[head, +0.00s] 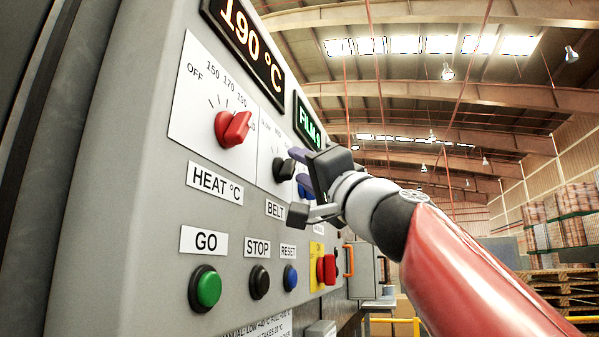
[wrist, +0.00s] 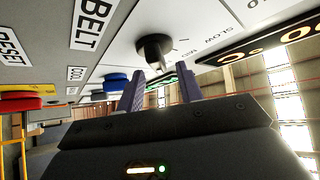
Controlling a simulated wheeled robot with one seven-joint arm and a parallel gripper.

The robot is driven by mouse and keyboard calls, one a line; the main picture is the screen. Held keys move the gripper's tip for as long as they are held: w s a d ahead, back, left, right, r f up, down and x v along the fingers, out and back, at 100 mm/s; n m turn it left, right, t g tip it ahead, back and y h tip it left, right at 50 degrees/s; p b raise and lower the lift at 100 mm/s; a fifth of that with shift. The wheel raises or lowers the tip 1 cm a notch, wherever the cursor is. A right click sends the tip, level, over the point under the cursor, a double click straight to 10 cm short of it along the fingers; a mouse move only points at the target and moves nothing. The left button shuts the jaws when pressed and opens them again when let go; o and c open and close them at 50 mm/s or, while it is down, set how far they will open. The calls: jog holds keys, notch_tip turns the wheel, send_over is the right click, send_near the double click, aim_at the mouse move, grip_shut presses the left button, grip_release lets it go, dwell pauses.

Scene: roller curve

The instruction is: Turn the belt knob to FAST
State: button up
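The belt knob (head: 284,170) is black and sits on a white dial plate on the grey panel, above the BELT label (head: 275,209). In the wrist view the knob (wrist: 153,48) shows just beyond my fingertips. My gripper (head: 298,184) is close to the panel, right of the knob. Its two purple-padded fingers (wrist: 162,84) are apart, with nothing between them. They appear not to touch the knob.
A red heat knob (head: 233,129) is left of the belt knob. A blue knob (wrist: 117,83) is close beside my fingers. Green GO (head: 208,288), black STOP (head: 259,282) and blue RESET (head: 290,277) buttons lie below, with a red switch (head: 327,269) on yellow.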

jog(key=b+v, duration=0.3)
jog(key=v, duration=0.3)
jog(key=shift+f, duration=0.15)
dwell(0.3)
